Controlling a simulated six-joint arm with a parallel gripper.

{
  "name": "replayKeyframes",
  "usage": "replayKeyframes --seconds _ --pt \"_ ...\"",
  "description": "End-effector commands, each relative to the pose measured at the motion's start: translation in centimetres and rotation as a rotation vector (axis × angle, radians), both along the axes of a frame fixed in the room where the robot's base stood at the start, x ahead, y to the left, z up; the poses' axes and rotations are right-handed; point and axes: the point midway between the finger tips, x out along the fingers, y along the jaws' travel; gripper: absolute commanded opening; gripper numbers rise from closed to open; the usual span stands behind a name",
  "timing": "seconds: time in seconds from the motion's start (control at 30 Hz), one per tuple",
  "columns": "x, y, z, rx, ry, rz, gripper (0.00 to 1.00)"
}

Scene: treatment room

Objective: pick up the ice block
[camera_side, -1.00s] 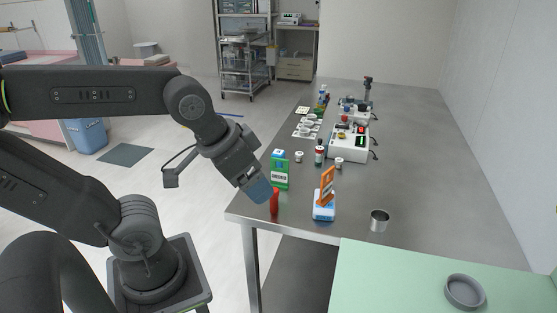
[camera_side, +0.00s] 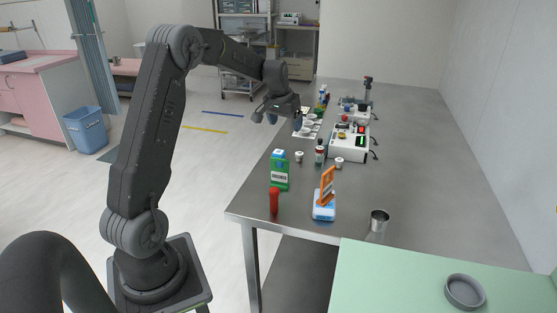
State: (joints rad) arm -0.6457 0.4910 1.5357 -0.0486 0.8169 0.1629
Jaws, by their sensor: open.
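A pale blue and white block (camera_side: 324,213) rests on the near end of the steel table, with an orange frame (camera_side: 327,186) standing upright on it. It is the likeliest ice block, but I cannot tell for sure. My gripper (camera_side: 279,116) is open, with blue fingertips, high over the left edge of the table and well beyond the block. I see nothing held in it. The far end of my gripper partly overlaps the small items behind it.
A red tube (camera_side: 274,201) and a green box (camera_side: 279,174) stand left of the block. A metal cup (camera_side: 379,222) stands to its right. A white device (camera_side: 348,142) and small bottles lie farther back. A grey dish (camera_side: 464,291) sits on the green surface (camera_side: 400,280). The table's right side is clear.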

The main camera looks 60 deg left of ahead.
Motion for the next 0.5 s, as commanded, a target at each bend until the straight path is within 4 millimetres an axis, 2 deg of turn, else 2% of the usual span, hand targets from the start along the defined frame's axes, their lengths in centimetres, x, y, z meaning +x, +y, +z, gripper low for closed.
replayKeyframes --seconds 0.03,0.1,0.2,0.37,0.5 --pt "0.1 2.2 -1.7 -0.008 0.010 0.027 0.81" --pt "0.1 4.2 -3.2 -0.014 0.016 0.051 0.81" --pt "0.0 6.1 -4.6 -0.018 0.021 0.071 0.81" --pt "0.2 7.0 -6.2 -0.021 0.024 0.079 0.81" --pt "0.7 7.2 -8.7 -0.022 0.026 0.078 0.81"
